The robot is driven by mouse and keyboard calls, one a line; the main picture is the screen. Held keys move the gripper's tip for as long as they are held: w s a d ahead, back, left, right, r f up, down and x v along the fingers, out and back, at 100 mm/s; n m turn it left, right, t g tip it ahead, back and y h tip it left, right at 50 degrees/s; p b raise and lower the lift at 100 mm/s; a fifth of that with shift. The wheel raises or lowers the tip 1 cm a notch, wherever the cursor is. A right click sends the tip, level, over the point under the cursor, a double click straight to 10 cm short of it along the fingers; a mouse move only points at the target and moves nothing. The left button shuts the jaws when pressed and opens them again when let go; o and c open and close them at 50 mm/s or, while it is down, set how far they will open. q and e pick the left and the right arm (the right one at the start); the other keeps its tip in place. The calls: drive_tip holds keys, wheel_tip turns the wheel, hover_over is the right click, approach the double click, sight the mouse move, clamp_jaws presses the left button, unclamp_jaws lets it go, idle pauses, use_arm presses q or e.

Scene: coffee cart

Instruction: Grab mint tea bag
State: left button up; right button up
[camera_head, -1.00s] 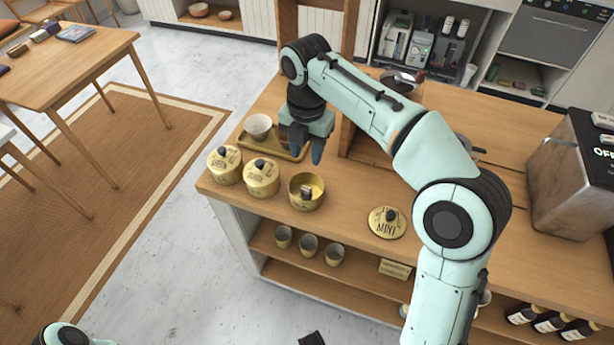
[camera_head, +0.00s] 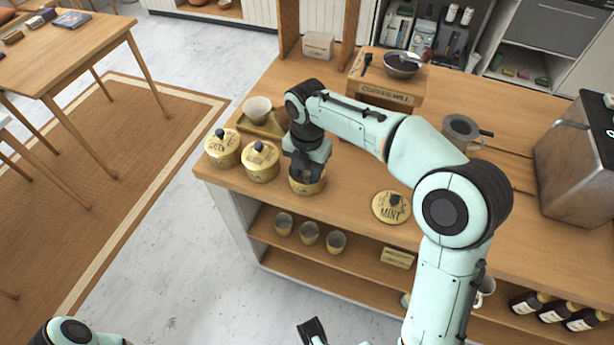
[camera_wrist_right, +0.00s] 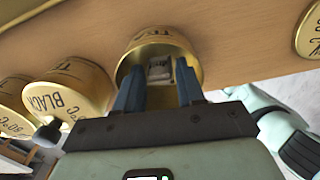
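The open gold tin (camera_head: 308,188) stands near the counter's front edge; its lid, marked MINT (camera_head: 389,211), lies to the right. My right gripper (camera_head: 304,172) points down into the tin's mouth and hides its contents in the head view. In the right wrist view the tin (camera_wrist_right: 151,40) lies ahead of the open fingers (camera_wrist_right: 158,82). A pale tea bag (camera_wrist_right: 160,71) sits inside the tin, between and beyond the fingertips, with no clear contact. A dark part that looks like my left gripper (camera_head: 312,330) shows at the bottom edge, its opening unclear.
Two lidded tins, green (camera_head: 222,150) and black (camera_head: 261,163), stand close on the left. A white cup (camera_head: 257,108) on a tray (camera_head: 268,128) is behind them. Several cups (camera_head: 310,233) sit on the shelf below. Counter space between tin and lid is clear.

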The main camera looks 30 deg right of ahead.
drive_tip(key=shift+f, duration=0.2)
drive_tip(key=c, duration=0.7)
drive_tip(key=shift+o, duration=0.2)
